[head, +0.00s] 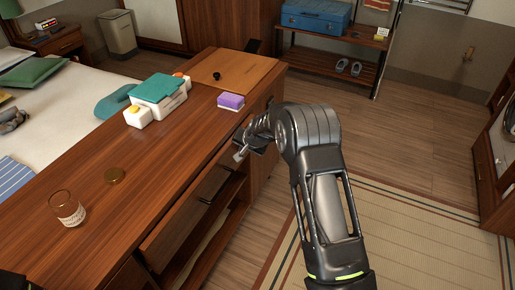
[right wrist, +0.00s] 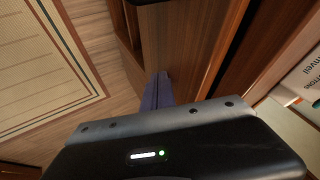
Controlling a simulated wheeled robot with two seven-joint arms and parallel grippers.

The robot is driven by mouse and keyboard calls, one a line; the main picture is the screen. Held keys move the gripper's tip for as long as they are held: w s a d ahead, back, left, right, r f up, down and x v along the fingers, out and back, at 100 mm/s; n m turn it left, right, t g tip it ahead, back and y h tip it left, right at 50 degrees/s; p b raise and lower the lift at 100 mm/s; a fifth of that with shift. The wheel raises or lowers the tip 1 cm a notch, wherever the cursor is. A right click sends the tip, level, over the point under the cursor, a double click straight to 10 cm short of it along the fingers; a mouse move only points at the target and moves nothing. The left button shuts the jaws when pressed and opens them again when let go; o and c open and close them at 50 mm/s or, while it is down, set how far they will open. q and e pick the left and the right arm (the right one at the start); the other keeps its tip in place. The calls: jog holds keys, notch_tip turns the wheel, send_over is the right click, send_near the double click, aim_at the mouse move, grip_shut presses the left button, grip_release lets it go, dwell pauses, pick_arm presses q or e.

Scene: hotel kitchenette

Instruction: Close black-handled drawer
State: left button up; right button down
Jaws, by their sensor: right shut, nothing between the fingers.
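The drawer (head: 183,217) is in the front of the long wooden counter in the head view, with a dark handle (head: 206,200) on its front. It looks pulled out a little, but I cannot tell how far. My right gripper (head: 240,155) is shut and empty at the counter's front, beyond that handle and close to the wood. In the right wrist view its narrow fingers (right wrist: 158,90) point at the wooden front; whether they touch it is unclear.
On the counter (head: 145,195) stand a glass (head: 66,208), a round brown lid (head: 115,176), a teal-topped white box (head: 158,93) and a purple-and-white block (head: 231,101). Open shelving lies below the drawer. The floor mat (head: 420,230) to the right is clear.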

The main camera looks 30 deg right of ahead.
pick_arm(q)
jog(key=shift+w+a+r, duration=0.25)
jog(key=shift+w+a, duration=0.05)
jog(key=shift+w, duration=0.05)
pick_arm(e)
jog(key=shift+w+a+r, duration=0.1)
jog(key=shift+w+a, duration=0.6)
jog(key=shift+w, duration=0.35)
jog(key=shift+a+r, duration=0.1)
pick_arm(q)
jog(key=shift+f, duration=0.15)
